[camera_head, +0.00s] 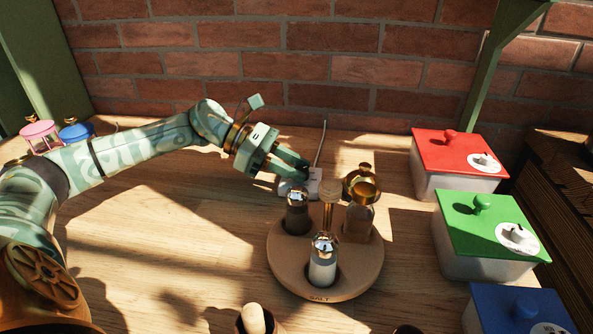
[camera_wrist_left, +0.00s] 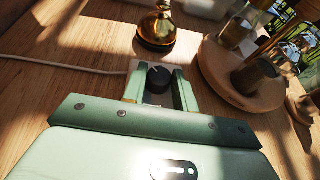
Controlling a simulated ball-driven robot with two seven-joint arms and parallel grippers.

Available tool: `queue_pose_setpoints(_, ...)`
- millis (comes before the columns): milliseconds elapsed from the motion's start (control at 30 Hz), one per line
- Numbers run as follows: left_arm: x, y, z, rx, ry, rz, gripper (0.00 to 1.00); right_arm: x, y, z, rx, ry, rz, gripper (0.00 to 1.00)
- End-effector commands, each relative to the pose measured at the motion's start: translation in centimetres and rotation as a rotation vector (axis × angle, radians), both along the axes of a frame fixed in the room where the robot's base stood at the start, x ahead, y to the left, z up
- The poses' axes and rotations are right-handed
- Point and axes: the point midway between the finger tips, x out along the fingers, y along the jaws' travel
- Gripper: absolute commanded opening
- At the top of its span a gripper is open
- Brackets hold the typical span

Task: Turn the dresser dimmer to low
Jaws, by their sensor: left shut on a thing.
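The dimmer is a small white box (camera_head: 314,180) with a pale cable, on the wooden table behind the round caddy. Its black knob (camera_wrist_left: 159,78), with a light pointer mark, shows in the left wrist view. My left gripper (camera_head: 295,180) reaches down to it from the left. In the left wrist view its two fingers stand on either side of the knob and are shut on it. In the head view the knob is mostly hidden by the fingers. My right gripper is not in view.
A round wooden caddy (camera_head: 345,287) with shakers and bottles stands close in front of the dimmer. Boxes with red (camera_head: 456,152), green (camera_head: 488,222) and blue lids line the right. The table's left middle is clear.

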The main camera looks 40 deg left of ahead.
Motion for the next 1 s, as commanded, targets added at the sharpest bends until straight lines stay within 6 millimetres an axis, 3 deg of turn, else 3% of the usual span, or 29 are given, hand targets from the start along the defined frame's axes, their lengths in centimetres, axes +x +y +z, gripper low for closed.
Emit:
queue_pose_setpoints(300, 0.0, 0.0, 0.0, 0.001, 0.000, 0.000, 0.05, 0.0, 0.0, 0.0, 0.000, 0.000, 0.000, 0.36)
queue_pose_setpoints(333, 0.0, 0.0, 0.0, 0.001, 0.000, 0.000, 0.36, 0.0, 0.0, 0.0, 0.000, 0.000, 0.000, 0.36)
queue_pose_setpoints(400, 0.0, 0.0, 0.0, 0.001, 0.000, 0.000, 0.49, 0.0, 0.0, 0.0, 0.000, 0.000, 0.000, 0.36)
queue_pose_setpoints(767, -0.3, 0.6, 0.4, 0.001, 0.003, 0.003, 0.49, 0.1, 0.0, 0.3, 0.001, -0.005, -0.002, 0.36)
queue_pose_setpoints(1000, -2.5, 4.9, 2.9, 0.004, 0.001, 0.005, 0.49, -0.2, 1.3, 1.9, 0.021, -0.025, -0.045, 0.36)
